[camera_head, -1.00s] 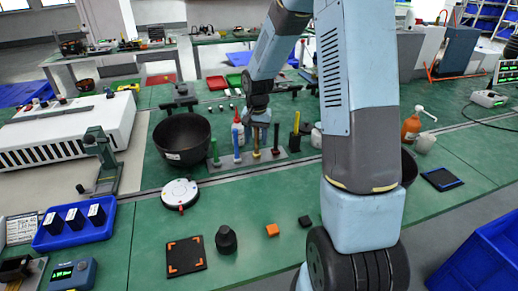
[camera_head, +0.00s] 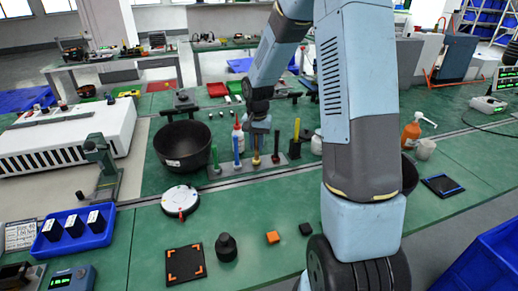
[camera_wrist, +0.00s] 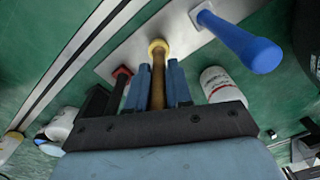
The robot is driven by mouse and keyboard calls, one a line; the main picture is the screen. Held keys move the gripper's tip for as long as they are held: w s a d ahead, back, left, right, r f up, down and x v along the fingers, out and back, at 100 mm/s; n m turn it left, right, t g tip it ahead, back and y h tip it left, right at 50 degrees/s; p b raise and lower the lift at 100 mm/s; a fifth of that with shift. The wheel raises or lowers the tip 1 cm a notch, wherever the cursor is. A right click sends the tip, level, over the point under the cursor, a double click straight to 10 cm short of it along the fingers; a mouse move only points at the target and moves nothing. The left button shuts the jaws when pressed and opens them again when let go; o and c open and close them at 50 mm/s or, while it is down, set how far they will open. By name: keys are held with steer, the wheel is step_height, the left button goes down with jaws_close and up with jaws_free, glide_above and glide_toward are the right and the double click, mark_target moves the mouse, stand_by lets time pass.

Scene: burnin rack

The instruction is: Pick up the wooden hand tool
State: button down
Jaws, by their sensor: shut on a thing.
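The wooden hand tool (camera_wrist: 158,68) has a brown wooden handle and a yellow collar. It stands upright in a grey metal rack (camera_wrist: 125,57), with the collar at the plate. My gripper (camera_wrist: 158,84) is shut on the handle, one blue-grey finger on each side. In the head view my gripper (camera_head: 258,130) is above the rack (camera_head: 245,168), and the tool's yellow lower end (camera_head: 256,160) shows beneath it. The tool's top is hidden by the gripper.
A white bottle (camera_head: 238,138) stands behind, and a black bowl (camera_head: 183,147) to the left.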

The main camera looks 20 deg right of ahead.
mark_target(257, 156)
step_height(257, 156, up, 3)
steer(key=shift+r, duration=0.2)
steer(key=s+d+r, duration=0.5)
steer(key=s+r, duration=0.4)
steer(key=s, duration=0.4)
steer(key=shift+r, duration=0.25)
steer(key=shift+s, duration=0.1)
stand_by(0.9)
